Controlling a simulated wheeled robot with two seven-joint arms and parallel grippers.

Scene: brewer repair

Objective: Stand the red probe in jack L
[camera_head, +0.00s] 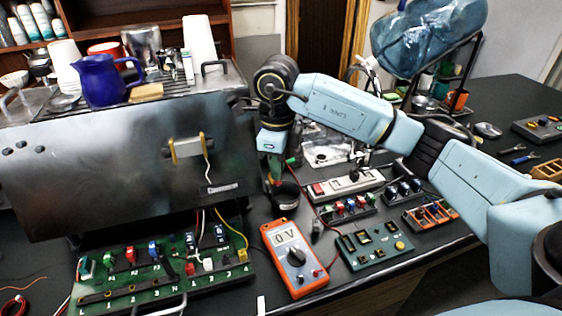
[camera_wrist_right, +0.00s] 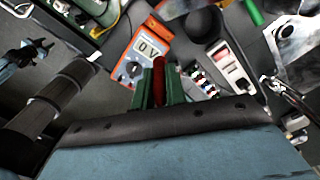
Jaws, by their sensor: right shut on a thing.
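My right gripper (camera_head: 274,186) hangs over the bench beside the multimeter, pointing down. In the right wrist view its green fingers (camera_wrist_right: 160,84) are shut on the red probe (camera_wrist_right: 158,78). In the head view the probe is mostly hidden by the gripper. The green terminal board (camera_head: 165,272) lies left of the gripper, with a letter L at its front left corner. The opening of jack L is too small to make out. A bluish part with dark prongs at the left of the wrist view looks like my left gripper (camera_wrist_right: 28,52); its jaws are unclear.
The brewer's steel panel (camera_head: 110,150) stands over the board's back. A green button box (camera_head: 374,247), an orange tray (camera_head: 430,215) and a black cup (camera_head: 286,195) stand close by.

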